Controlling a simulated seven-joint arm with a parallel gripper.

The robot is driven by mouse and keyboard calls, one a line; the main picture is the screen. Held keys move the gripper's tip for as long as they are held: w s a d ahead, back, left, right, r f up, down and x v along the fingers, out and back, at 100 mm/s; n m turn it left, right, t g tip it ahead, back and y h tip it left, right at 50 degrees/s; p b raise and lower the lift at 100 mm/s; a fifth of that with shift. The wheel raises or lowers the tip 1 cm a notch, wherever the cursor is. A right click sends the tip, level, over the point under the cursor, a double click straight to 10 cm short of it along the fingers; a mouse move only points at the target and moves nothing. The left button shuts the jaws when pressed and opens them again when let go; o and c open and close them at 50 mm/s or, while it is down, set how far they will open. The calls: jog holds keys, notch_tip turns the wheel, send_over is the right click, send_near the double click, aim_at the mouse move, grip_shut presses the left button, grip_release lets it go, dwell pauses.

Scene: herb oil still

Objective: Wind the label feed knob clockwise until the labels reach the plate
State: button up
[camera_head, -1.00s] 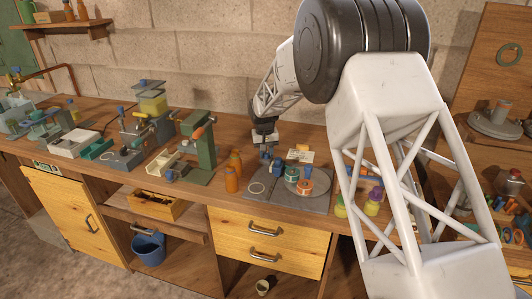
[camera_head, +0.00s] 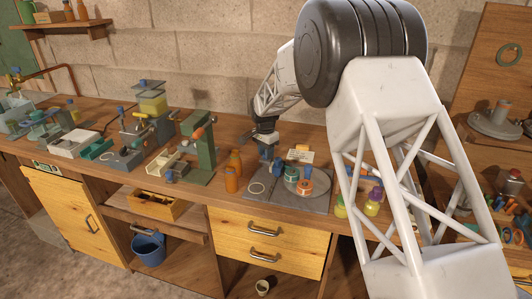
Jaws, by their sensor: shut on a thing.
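My gripper (camera_head: 267,153) points down at the back of a grey board (camera_head: 262,199) on the bench, right of the orange bottles. It is shut on the label feed knob, which its fingers and the distance largely hide. A small grey-blue post or holder shows just below the fingers. On the board, right of my gripper, a green-rimmed roll (camera_head: 291,174) and an orange-rimmed roll (camera_head: 305,187) sit on or beside a round grey plate (camera_head: 318,175). I cannot make out where the labels end.
Orange bottles (camera_head: 232,180) and a green press (camera_head: 200,150) stand left of the board. A white card (camera_head: 300,156) lies behind it. The board's front left holds only a pale ring (camera_head: 256,188).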

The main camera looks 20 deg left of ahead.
jog(key=shift+m, duration=1.7)
jog(key=o, duration=0.9)
jog(key=shift+w+a+r, duration=0.1)
jog(key=shift+r, duration=3.8)
